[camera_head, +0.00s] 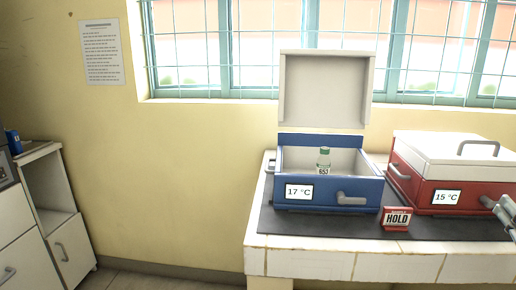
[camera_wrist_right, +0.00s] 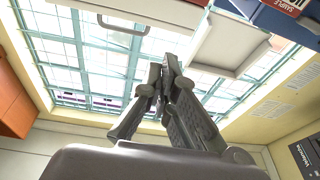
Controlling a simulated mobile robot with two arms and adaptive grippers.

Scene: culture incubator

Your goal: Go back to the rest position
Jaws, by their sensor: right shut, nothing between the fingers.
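My right gripper (camera_head: 506,211) shows only in part at the right edge of the head view, in front of the red incubator. In the right wrist view its fingers (camera_wrist_right: 162,72) are shut together with nothing between them. It is apart from the bottle and the blue incubator. My left gripper is not in view. The blue incubator (camera_head: 334,193) reads 17 °C, and its lid (camera_head: 324,90) stands open. A small bottle (camera_head: 323,160) with a green cap and the label 651 stands upright inside it.
The red incubator (camera_head: 430,186) reads 15 °C and its white lid is shut. A red and white HOLD sign (camera_head: 396,219) stands on the dark mat (camera_head: 300,223) on the tiled counter. A cabinet (camera_head: 25,245) is at the left; the floor between is clear.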

